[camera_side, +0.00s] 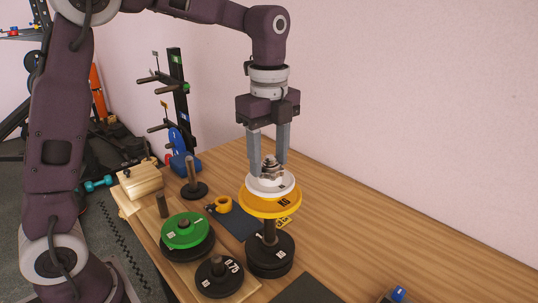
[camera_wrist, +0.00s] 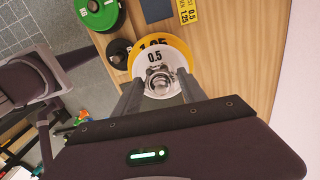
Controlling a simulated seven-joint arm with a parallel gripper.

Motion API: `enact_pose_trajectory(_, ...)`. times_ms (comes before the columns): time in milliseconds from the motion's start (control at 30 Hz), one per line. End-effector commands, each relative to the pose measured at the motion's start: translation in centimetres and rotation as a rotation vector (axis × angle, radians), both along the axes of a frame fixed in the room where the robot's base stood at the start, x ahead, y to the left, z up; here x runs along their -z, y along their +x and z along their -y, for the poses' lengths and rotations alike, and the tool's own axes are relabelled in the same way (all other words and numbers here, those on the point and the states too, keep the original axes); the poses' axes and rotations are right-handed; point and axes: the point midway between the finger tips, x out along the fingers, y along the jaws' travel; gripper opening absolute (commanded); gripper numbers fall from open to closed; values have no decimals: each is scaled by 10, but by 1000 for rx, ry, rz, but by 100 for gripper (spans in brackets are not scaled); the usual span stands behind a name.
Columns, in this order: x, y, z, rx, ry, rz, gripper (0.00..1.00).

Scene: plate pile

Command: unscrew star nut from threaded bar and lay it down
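The star nut (camera_side: 271,168) is a grey metal piece on top of the plate pile, over the white plate (camera_side: 285,187). It also shows in the wrist view (camera_wrist: 159,81), in the middle of the white 0.5 plate (camera_wrist: 153,56). The threaded bar is mostly hidden under the nut and plates. My gripper (camera_side: 269,171) points straight down above the pile, one finger on each side of the nut. In the wrist view my gripper (camera_wrist: 160,77) is open, with small gaps visible between its fingers and the nut.
A yellow plate (camera_side: 257,207) lies under the white one, above a black base (camera_side: 270,262). The table's right side (camera_side: 400,240) is mostly clear.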

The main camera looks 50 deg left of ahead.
Motion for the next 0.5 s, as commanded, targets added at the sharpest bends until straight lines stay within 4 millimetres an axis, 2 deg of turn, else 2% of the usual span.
enact_pose_trajectory(33,0,1,0,0,0,3,12)
enact_pose_trajectory(67,0,1,0,0,0,3,6)
enact_pose_trajectory(167,0,1,0,-47,0,3,5)
enact_pose_trajectory(500,-2,-1,3,-956,-2,6,5)
